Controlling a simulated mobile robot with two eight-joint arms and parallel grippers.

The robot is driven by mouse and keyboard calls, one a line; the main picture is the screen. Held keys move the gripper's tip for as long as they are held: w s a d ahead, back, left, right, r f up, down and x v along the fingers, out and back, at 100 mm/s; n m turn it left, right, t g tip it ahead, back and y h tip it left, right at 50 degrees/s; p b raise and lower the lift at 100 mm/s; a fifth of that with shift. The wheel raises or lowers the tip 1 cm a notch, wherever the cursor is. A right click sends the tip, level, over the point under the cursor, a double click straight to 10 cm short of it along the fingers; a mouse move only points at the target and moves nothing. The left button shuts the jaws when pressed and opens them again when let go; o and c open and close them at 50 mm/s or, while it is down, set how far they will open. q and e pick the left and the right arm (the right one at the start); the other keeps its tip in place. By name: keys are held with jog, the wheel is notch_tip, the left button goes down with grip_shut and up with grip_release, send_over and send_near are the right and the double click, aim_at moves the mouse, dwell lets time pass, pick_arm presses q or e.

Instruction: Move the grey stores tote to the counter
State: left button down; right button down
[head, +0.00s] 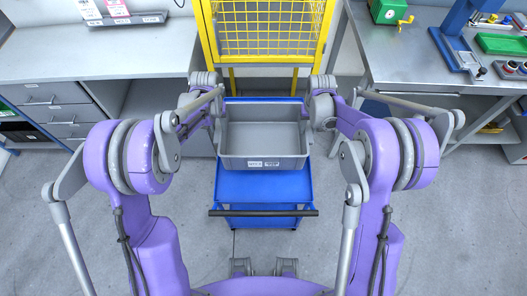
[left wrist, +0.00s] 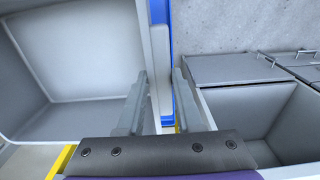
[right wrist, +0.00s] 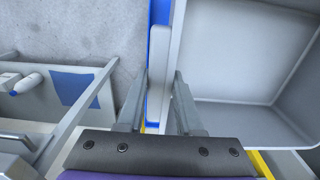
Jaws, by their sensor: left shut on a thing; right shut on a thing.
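The grey stores tote (head: 264,140) is an open, empty box with labels on its near wall. In the head view it is level over the blue cart (head: 262,186); I cannot tell whether it touches the cart top. My left gripper (head: 217,112) is shut on the tote's left rim, which shows between the fingers in the left wrist view (left wrist: 158,100). My right gripper (head: 312,112) is shut on the right rim, also between the fingers in the right wrist view (right wrist: 158,100). The grey counter on the left (head: 100,52) has much bare top.
A yellow mesh frame (head: 265,30) stands just behind the cart. A grey tray (head: 127,20) sits at the left counter's back. The right workbench (head: 400,65) carries a green box (head: 388,11) and a blue press stand (head: 455,40). The floor (head: 330,215) nearby is clear.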

aim_at(217, 142)
dwell(0.4)
